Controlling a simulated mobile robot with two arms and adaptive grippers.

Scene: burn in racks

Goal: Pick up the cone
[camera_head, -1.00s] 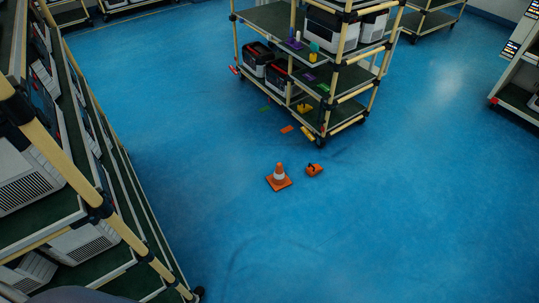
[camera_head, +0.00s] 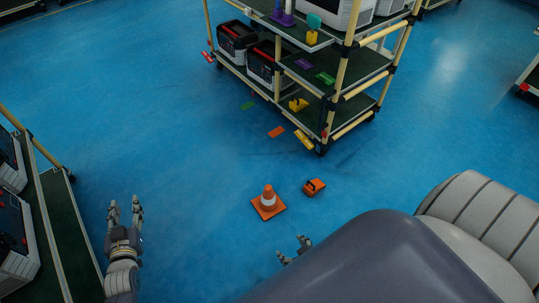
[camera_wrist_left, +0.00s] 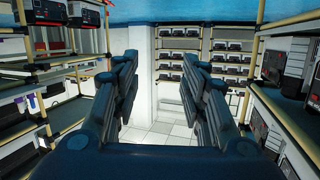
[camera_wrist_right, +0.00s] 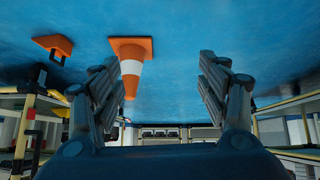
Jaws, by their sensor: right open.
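The orange cone (camera_head: 268,199) with a white band stands upright on its square base on the blue floor, near the middle of the head view. In the right wrist view the cone (camera_wrist_right: 130,65) appears upside down, close to the left finger. My right gripper (camera_head: 294,249) is open and empty, low and in front of the cone; my own arm partly hides it in the head view. Both its fingers show spread in the right wrist view (camera_wrist_right: 160,64). My left gripper (camera_head: 126,208) is open and empty, well left of the cone; its fingers show apart in the left wrist view (camera_wrist_left: 160,68).
A small orange object (camera_head: 313,187) lies just right of the cone. A shelf rack (camera_head: 335,95) with boxes stands behind, with flat coloured pieces, including an orange one (camera_head: 277,132), on the floor before it. Another rack (camera_head: 65,235) stands at the left.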

